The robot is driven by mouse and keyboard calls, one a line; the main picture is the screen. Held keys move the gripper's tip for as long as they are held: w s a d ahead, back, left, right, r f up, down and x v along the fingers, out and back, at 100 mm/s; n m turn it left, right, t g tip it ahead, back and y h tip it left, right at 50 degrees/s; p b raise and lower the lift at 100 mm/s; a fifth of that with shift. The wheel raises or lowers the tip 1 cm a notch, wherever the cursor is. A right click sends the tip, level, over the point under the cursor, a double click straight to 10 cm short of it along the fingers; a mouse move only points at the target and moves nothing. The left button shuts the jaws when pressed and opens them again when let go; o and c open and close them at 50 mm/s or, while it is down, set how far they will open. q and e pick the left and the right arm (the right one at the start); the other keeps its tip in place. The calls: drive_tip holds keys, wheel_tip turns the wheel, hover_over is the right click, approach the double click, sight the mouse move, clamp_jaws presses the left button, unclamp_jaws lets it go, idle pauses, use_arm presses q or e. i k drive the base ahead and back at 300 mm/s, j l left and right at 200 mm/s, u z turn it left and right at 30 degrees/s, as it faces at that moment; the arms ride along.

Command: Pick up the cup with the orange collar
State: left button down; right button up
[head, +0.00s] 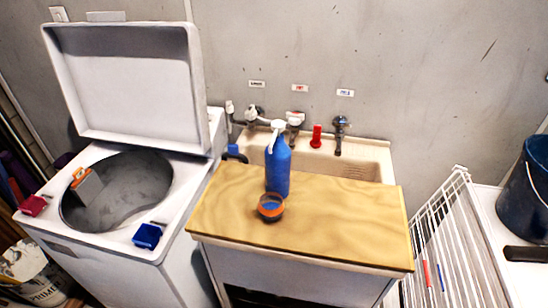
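The cup with the orange collar (271,207) stands on the wooden board (340,222), near its left-hand part. Its orange ring runs around the rim and the inside looks blue. A blue pump bottle (277,168) with a white top stands just behind it, and the cup overlaps its foot in the picture. Neither of my grippers shows in the head view, and nothing is holding the cup.
The board covers the front of a beige sink (350,165). A washer (185,190) with raised lid (128,85) stands left, with a blue box (147,236) on its front edge. A white rack (450,250) and dark bucket (528,180) are right. The board's right half is clear.

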sight(272, 206)
drive_tip(key=i+j, duration=0.1)
drive_tip(key=j, duration=0.9)
drive_tip(key=i+j+u, duration=0.1)
drive_tip(key=j, duration=0.4)
drive_tip(key=i+j, duration=0.15)
drive_tip(key=j, duration=0.35)
drive_tip(key=i+j, duration=0.1)
drive_tip(key=j, duration=0.4)
drive_tip(key=z, duration=1.6)
drive_tip(key=i+l+u, duration=0.2)
drive_tip(key=l, duration=0.35)
drive_tip(key=l+u, duration=0.15)
drive_tip(key=l, duration=0.4)
